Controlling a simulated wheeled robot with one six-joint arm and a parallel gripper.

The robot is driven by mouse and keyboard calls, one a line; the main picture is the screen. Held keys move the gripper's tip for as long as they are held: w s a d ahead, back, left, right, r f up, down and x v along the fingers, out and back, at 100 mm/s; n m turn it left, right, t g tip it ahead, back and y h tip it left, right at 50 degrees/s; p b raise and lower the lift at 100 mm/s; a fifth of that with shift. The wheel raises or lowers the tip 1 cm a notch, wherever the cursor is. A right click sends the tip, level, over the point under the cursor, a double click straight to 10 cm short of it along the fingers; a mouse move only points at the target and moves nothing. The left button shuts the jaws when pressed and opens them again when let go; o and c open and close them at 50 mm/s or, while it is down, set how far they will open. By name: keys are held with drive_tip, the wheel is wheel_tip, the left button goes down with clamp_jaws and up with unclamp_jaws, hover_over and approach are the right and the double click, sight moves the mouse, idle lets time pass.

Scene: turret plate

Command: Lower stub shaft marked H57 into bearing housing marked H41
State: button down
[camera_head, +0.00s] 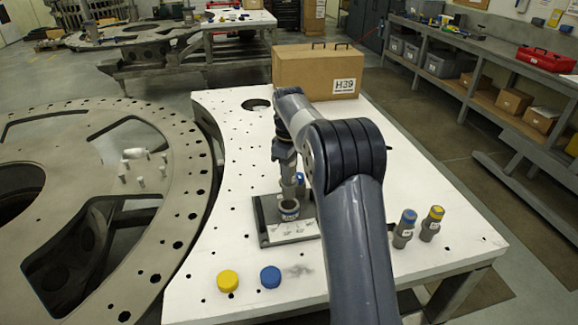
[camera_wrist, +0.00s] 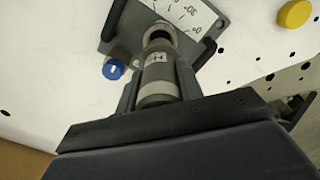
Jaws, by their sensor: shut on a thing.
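My gripper (camera_head: 288,172) points down over a dark fixture plate on the white table. It is shut on a grey stub shaft (camera_wrist: 157,70), which also shows narrowly in the head view (camera_head: 288,191). Its mark is partly readable, starting with H. The bearing housing (camera_head: 289,210) is a short ring on the fixture plate (camera_head: 264,232); its mark is too small to read. In the wrist view, the shaft's lower end overlaps the housing's ring (camera_wrist: 161,28). I cannot tell whether the tip is inside the bore or just above it.
A blue-topped part (camera_wrist: 113,69) stands close beside the fixture. Yellow (camera_head: 228,281) and blue (camera_head: 270,277) caps lie in front. Two capped cylinders, blue (camera_head: 404,230) and yellow (camera_head: 432,223), stand right. A box marked H39 (camera_head: 305,73) stands behind. A large perforated ring (camera_head: 180,235) is left.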

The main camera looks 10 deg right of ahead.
sight(289, 191)
drive_tip(key=shift+f+b, duration=1.45)
drive_tip(key=shift+f, duration=2.4)
drive_tip(key=c, duration=0.9)
unclamp_jaws()
drive_tip(key=shift+f, duration=0.1)
wheel_tip(289, 191, up, 11)
drive_tip(key=shift+f+b, duration=0.1)
drive_tip(key=shift+b, duration=0.55)
